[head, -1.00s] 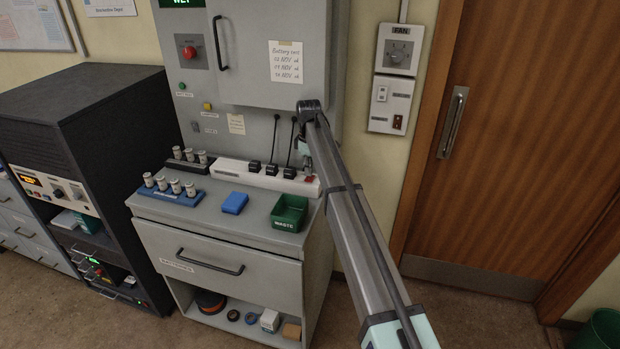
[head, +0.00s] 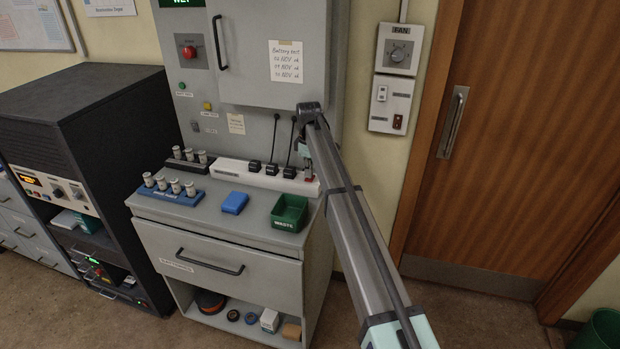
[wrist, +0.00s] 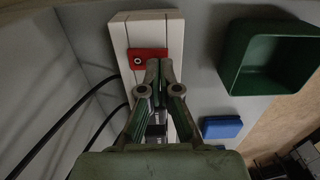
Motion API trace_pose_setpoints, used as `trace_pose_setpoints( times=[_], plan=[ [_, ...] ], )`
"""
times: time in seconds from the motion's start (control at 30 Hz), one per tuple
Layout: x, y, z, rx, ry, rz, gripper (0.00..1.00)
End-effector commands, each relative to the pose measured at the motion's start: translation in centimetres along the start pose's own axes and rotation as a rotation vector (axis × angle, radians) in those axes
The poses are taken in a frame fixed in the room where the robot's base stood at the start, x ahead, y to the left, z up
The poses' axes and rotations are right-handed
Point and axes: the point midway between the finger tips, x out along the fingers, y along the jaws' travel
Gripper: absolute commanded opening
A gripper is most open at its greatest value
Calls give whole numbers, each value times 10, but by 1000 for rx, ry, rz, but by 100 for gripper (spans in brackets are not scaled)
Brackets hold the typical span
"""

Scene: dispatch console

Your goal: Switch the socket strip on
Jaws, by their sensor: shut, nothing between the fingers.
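The white socket strip (head: 230,168) lies along the back of the grey cabinet top, with several black plugs in it. Its red rocker switch (wrist: 148,54) is at the strip's right end in the head view and shows a small white ring mark in the wrist view. My gripper (wrist: 159,64) is shut and empty, its fingertips over the lower edge of the switch. In the head view my gripper (head: 308,173) is small and partly hidden at that end. I cannot tell whether the tips touch the switch or whether it is lit.
A green waste bin (head: 290,213) and a blue block (head: 234,203) sit in front of the strip. A blue rack of cylinders (head: 172,196) stands at left. Black cords (head: 274,137) rise behind the strip. A wall panel (head: 268,60) is above.

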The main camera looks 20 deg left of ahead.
Motion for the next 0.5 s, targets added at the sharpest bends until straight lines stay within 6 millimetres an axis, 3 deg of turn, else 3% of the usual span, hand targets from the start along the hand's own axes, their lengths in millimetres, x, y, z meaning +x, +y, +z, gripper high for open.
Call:
trace_pose_setpoints(
  times=[0.5],
  plan=[
    [8,0,0,0,0,0,0]
  ],
)
